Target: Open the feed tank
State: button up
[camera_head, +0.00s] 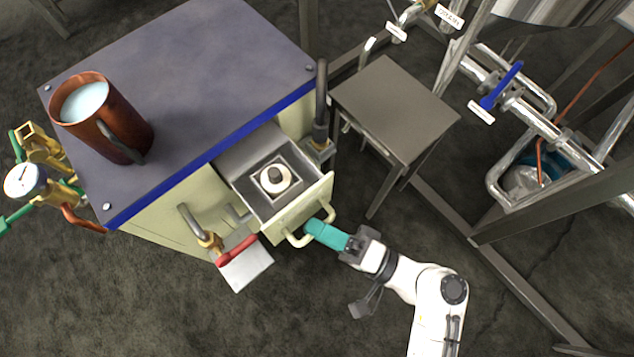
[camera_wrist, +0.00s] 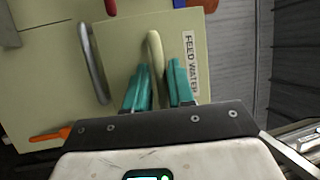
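The feed tank is a cream cabinet with a grey-blue top (camera_head: 190,70). A drawer-like box (camera_head: 318,205) stands out from its front, open at the top, with a round white part and dark centre (camera_head: 275,178) inside. A label reading FEED WATER (camera_wrist: 190,65) is on the cream front in the wrist view. A cream bar handle (camera_head: 297,240) is on the box front and shows in the wrist view (camera_wrist: 156,50). Exact contact is hard to see.
A copper-coloured mug (camera_head: 115,115) with pale liquid stands on the cabinet top. A red-handled valve (camera_head: 237,250) is left of the box. A grey metal stand (camera_head: 395,105) is to the right, near pipes with a blue valve lever (camera_head: 502,85). Floor around my arm is clear.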

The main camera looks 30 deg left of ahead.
jog(key=d+f+p, duration=0.1)
jog(key=d+f, duration=0.1)
jog(key=d, duration=0.8)
jog(key=shift+p, duration=0.35)
jog(key=s+d+f+h, duration=0.3)
jog(key=d+f+h, duration=0.4)
jog(key=f+h, duration=0.25)
jog(key=s+d+r+m+t+h, duration=0.1)
jog(key=s+d+r+h, duration=0.1)
jog(key=d+h, duration=0.45)
jog(key=s+d+r+h, duration=0.1)
jog(key=d+r+h, duration=0.25)
jog(key=d, duration=0.65)
notch_tip(320, 180, up, 31)
jog(key=p, duration=3.1)
jog(key=shift+d+h, duration=0.35)
